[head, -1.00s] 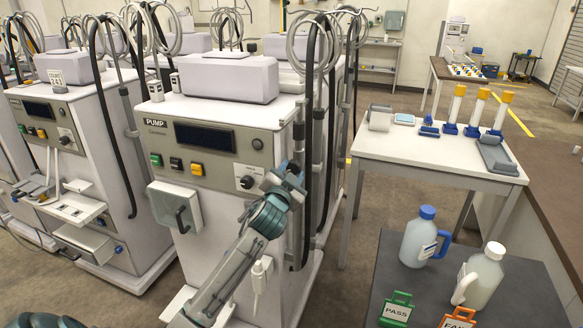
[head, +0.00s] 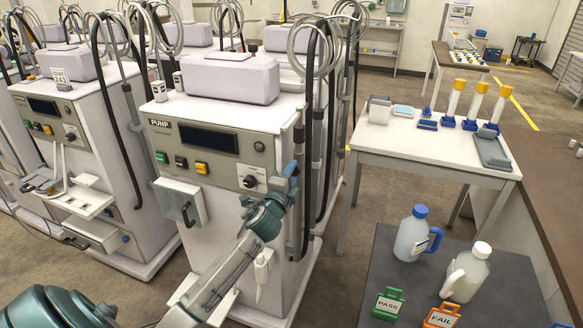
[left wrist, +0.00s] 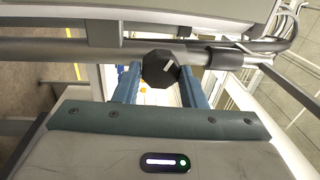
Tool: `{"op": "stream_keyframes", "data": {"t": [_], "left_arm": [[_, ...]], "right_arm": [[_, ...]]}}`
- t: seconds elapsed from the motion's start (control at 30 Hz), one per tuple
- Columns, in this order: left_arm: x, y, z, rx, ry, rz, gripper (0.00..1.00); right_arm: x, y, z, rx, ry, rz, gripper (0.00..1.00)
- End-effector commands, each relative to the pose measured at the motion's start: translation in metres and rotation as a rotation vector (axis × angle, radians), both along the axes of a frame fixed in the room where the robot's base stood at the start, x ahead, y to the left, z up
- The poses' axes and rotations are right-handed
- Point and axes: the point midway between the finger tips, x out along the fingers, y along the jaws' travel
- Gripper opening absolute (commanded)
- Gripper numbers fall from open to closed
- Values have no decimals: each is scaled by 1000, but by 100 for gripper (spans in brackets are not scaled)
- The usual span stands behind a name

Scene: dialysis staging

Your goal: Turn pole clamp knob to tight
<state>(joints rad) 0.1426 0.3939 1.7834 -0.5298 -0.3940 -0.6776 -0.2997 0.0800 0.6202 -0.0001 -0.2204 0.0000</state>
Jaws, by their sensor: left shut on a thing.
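The pole clamp knob (left wrist: 161,68) is dark and faceted, with a white mark on its face. In the left wrist view it sits between the two blue fingers of my left gripper (left wrist: 160,76), which is shut on it. The knob is on a grey pole (left wrist: 90,52) that runs across that view. In the head view my left gripper (head: 288,180) is at the right front edge of the pump machine (head: 225,150), beside the black hoses. The knob is hidden there behind the gripper. My right gripper is not in view.
Black hoses (head: 306,165) hang close to my left gripper. A white table (head: 405,142) with several items stands behind to the right. A dark table (head: 400,285) in front right holds two jugs and PASS and FAIL tags. More machines stand at left.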

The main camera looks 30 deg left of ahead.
Motion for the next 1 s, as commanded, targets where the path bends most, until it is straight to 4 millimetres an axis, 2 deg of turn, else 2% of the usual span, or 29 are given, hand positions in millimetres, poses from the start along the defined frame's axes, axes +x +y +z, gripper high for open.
{"op": "stream_keyframes", "data": {"t": [0.03, 0.6, 1.0], "left_arm": [[0, 0, 4, 43, 13, 0, 14], [-1, 2, 4, 568, 139, 0, 14], [-1, 2, 2, 859, 208, -1, 14]], "right_arm": [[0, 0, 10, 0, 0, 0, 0], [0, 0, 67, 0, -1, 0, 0], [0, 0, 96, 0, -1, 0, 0]]}}
